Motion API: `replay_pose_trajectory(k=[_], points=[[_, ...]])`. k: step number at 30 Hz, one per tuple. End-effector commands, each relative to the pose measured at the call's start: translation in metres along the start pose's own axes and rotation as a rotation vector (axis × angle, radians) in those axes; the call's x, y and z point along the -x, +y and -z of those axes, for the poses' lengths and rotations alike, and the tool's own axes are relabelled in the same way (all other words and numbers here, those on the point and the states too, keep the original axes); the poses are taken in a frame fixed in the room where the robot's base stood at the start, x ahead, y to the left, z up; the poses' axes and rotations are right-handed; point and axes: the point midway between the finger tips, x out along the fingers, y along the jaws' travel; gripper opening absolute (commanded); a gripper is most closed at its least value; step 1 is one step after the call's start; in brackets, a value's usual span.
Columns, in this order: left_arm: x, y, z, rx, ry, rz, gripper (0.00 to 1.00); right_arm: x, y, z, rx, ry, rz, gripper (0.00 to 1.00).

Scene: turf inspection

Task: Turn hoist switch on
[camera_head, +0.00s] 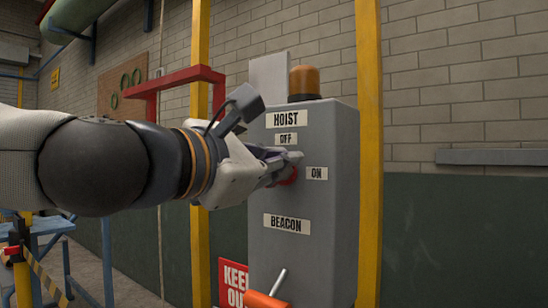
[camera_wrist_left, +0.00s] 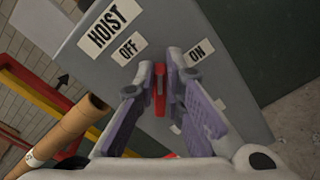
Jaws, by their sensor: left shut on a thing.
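The grey control box (camera_head: 325,205) has HOIST, OFF, ON and BEACON labels on its front. The red hoist switch (camera_wrist_left: 160,88) sits below OFF and left of ON. In the wrist view its handle points between the OFF label (camera_wrist_left: 129,48) and the ON label (camera_wrist_left: 198,52). My left gripper (camera_wrist_left: 160,80) is shut on it, one finger on each side. In the head view my left gripper (camera_head: 284,164) covers most of the switch, and only a red part (camera_head: 290,177) shows. My right gripper is in neither view.
An orange beacon lamp (camera_head: 304,82) tops the box. A metal lever (camera_head: 278,283) and an orange part (camera_head: 262,299) stick out below BEACON. Yellow posts (camera_head: 369,130) flank the box. A red frame (camera_head: 180,76) stands left, above my arm. A brown tube (camera_wrist_left: 68,135) shows in the wrist view.

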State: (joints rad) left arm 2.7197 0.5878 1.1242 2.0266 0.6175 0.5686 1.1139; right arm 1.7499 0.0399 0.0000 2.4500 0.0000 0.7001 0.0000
Motion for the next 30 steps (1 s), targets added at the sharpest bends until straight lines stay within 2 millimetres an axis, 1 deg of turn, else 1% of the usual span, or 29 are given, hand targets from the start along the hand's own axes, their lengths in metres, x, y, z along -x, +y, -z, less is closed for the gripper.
replay_pose_trajectory(k=[18,24,30], points=[[0.0,-0.013,0.004,-0.571,0.0,0.0,0.0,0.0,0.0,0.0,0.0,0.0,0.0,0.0],[0.0,-0.016,0.006,-0.713,0.0,0.0,0.0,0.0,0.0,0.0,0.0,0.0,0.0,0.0],[0.0,-0.017,0.007,-0.811,0.0,-0.001,0.0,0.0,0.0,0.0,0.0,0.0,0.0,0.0]])
